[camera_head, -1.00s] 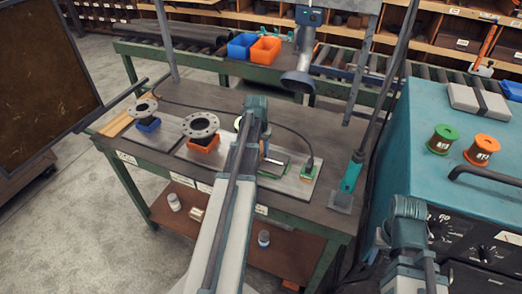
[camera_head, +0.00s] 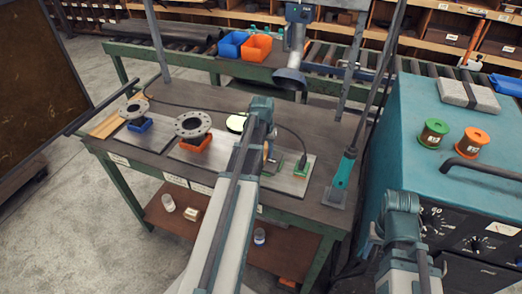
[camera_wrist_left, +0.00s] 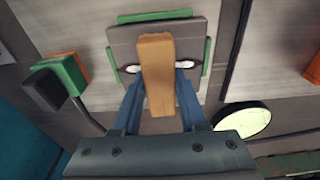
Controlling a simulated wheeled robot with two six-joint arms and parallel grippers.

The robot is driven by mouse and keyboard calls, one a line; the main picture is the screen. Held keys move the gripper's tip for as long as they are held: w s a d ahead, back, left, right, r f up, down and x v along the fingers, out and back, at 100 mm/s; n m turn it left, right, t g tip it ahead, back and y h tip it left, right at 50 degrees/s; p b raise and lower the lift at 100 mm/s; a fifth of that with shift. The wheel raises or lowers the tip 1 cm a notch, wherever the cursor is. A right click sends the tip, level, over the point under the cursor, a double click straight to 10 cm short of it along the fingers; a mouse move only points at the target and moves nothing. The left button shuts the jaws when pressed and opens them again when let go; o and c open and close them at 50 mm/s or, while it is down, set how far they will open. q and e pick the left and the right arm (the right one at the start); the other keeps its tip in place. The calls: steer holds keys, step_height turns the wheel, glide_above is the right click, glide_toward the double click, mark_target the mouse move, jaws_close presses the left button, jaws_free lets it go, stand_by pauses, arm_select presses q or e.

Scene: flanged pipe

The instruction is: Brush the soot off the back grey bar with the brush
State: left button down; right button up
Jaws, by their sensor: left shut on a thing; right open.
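My left gripper (camera_wrist_left: 159,68) is shut on a tan wooden block, the brush handle (camera_wrist_left: 157,75), in the left wrist view. Beyond it lies a square grey plate (camera_wrist_left: 120,42) with green edge pieces; I cannot tell whether the brush touches it. In the head view my left arm hides this gripper and most of the brush, over the right part of the bench. I cannot single out the back grey bar or see soot for certain. My right gripper (camera_head: 376,240) is open and mostly hidden beside its arm, near the teal cabinet.
Two flanged pipe pieces sit in a blue cradle (camera_head: 139,125) and an orange cradle (camera_head: 195,144) on the bench (camera_head: 330,135). A teal-handled tool (camera_head: 342,172) stands at the right.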

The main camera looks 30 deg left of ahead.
arm_select(q)
steer(key=shift+w+d, duration=0.15)
steer(key=shift+d, duration=0.45)
steer(key=shift+w+d, duration=0.15)
steer(key=shift+d, duration=0.45)
steer(key=shift+d, duration=0.1)
steer(key=shift+w+d, duration=0.2)
steer(key=shift+d, duration=0.9)
steer(key=shift+s+a, duration=0.2)
steer(key=shift+a, duration=1.05)
steer(key=shift+a, duration=0.1)
steer(key=shift+s+a, duration=0.15)
steer(key=shift+a, duration=0.4)
steer(key=shift+s+a, duration=0.15)
steer(key=shift+a, duration=0.35)
